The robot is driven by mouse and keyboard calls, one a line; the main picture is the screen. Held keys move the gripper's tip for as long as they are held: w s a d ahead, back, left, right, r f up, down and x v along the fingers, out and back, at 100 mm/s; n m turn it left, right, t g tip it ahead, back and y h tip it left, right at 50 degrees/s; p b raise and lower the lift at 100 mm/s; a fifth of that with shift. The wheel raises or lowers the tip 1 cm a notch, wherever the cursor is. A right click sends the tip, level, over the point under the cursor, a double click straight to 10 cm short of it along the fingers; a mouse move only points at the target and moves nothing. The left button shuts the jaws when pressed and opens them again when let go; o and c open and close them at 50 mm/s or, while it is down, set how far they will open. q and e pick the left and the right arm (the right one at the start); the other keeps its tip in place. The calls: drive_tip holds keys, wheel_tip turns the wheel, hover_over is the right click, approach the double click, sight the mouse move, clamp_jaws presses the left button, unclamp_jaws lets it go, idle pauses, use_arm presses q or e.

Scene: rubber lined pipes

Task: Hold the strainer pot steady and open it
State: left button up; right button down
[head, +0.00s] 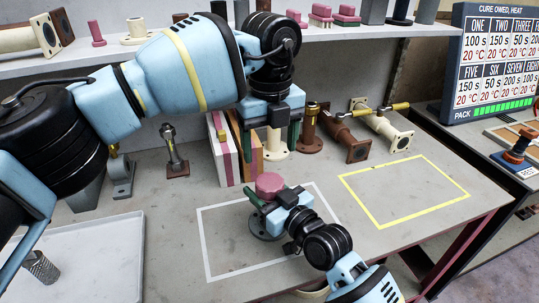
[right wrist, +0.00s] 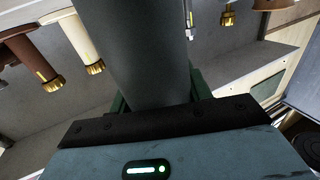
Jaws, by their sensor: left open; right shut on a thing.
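The strainer pot (head: 262,226) stands upright on its dark round flange inside the white outlined square, with a pink cap (head: 269,183) on top. My right gripper (head: 268,201) is shut on the pot's body below the cap, coming in from the lower right. In the right wrist view the dark grey body (right wrist: 142,50) runs up between the green fingers. My left gripper (head: 270,137) is open and empty, pointing down above and slightly behind the cap, apart from it. The pot's middle is partly hidden by my right gripper.
A white tray (head: 115,275) with a mesh cylinder (head: 41,267) lies at the left. Upright pink and cream slabs (head: 222,150) stand close behind the pot. Brown and cream pipes (head: 345,138) lie behind. The yellow outlined area (head: 405,190) is empty. A shelf (head: 330,38) runs along the back.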

use_arm(q)
drive_tip(key=m, duration=0.8)
drive_tip(key=shift+d, duration=0.1)
drive_tip(key=m, duration=0.4)
drive_tip(key=shift+m, duration=0.4)
drive_tip(key=m, duration=0.7)
drive_tip(key=shift+m, duration=0.4)
drive_tip(key=m, duration=0.7)
drive_tip(key=shift+m, duration=0.4)
drive_tip(key=m, duration=0.4)
drive_tip(key=shift+f, duration=0.15)
